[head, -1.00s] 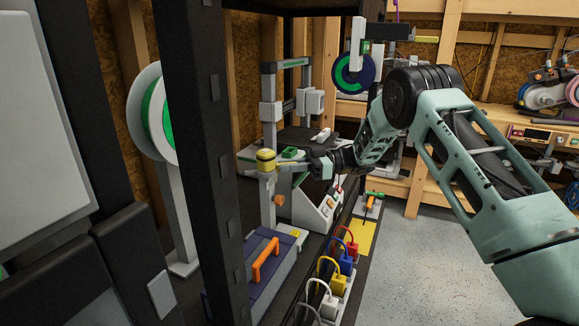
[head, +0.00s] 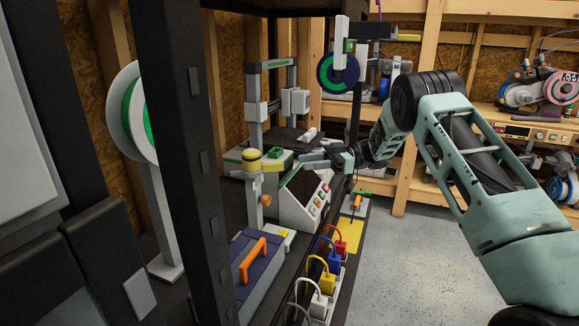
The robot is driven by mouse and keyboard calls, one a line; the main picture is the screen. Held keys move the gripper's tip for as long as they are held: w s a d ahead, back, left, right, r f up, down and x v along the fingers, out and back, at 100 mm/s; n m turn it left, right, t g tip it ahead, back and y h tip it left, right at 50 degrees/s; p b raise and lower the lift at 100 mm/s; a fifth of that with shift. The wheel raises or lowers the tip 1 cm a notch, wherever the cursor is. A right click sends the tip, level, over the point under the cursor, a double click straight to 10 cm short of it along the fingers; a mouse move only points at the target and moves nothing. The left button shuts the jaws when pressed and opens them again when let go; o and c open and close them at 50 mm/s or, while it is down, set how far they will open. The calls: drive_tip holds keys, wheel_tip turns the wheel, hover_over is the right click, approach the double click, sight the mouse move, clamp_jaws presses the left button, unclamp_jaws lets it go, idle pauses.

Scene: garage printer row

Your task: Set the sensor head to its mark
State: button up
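A sensor head with a yellow top band (head: 251,160) sits on a short grey post on the dark bench, with an orange knob (head: 266,200) lower on the post. A light arm reaches out from its right side. My gripper (head: 305,161) is to the right of the sensor head, apart from it, its fingers pointing left. The fingers look spread with nothing between them. No mark for the sensor head can be clearly made out.
A dark post (head: 190,130) rises in the foreground. A blue box with an orange handle (head: 253,260) and several coloured plugs (head: 328,268) are nearer. Open floor lies right.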

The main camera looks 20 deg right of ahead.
drive_tip(key=s+d, duration=0.1)
drive_tip(key=d, duration=0.6)
drive_tip(key=shift+d, duration=0.2)
drive_tip(key=shift+s, duration=0.1)
